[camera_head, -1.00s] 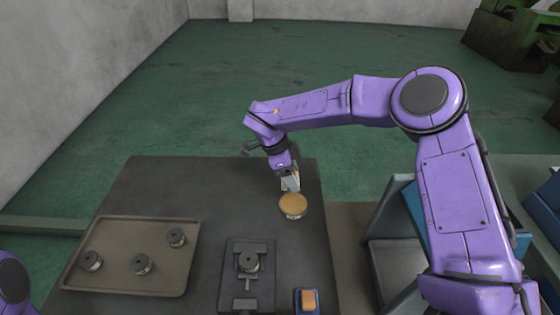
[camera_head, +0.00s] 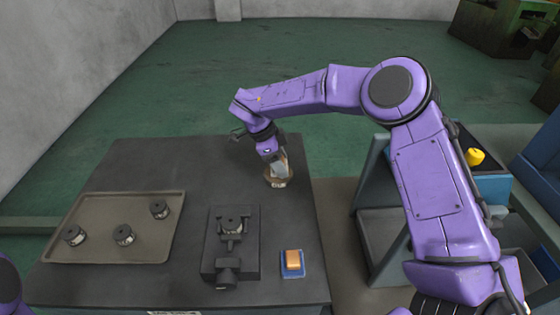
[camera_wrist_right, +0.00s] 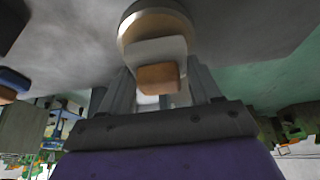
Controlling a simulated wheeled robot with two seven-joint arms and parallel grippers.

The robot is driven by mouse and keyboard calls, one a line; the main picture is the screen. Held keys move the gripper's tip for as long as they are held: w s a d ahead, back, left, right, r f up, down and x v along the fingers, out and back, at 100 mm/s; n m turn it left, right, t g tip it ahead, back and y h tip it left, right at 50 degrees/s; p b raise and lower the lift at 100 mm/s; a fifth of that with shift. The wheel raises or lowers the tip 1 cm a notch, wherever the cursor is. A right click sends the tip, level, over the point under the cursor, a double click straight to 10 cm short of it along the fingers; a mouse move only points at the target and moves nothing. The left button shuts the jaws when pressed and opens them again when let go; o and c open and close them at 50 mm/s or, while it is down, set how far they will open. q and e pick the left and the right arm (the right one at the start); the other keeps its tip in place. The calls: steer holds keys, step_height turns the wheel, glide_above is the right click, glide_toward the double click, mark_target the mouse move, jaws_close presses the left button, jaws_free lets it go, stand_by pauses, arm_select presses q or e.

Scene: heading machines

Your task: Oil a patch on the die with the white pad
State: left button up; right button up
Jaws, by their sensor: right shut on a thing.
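My right gripper (camera_head: 278,172) is shut on a white pad (camera_wrist_right: 155,50) with an orange-brown block on its back. It is over the round tin (camera_head: 278,183) with a tan top, near the table's far right corner. In the right wrist view the tin (camera_wrist_right: 150,14) is right beyond the pad; I cannot tell whether they touch. A dark round die (camera_head: 233,225) sits in the dark fixture at the table's middle. Three similar dies, (camera_head: 74,236), (camera_head: 123,235) and (camera_head: 160,209), stand on the tray at left. My left gripper is out of view.
A small blue tray (camera_head: 283,274) with an orange block (camera_head: 292,258) lies right of the fixture (camera_head: 218,258). The tray (camera_head: 140,250) of dies fills the left side. A blue-topped stand (camera_head: 488,185) with a yellow object (camera_head: 475,157) is beyond the right arm. The far table is clear.

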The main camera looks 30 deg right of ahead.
steer(key=shift+s+r, duration=0.15)
steer(key=shift+s, duration=0.1)
steer(key=shift+w+f, duration=0.35)
steer(key=shift+w, duration=0.1)
steer(key=shift+s, duration=0.25)
steer(key=shift+w+f, duration=0.15)
steer(key=shift+f, duration=0.1)
steer(key=shift+f, duration=0.2)
stand_by(1.4)
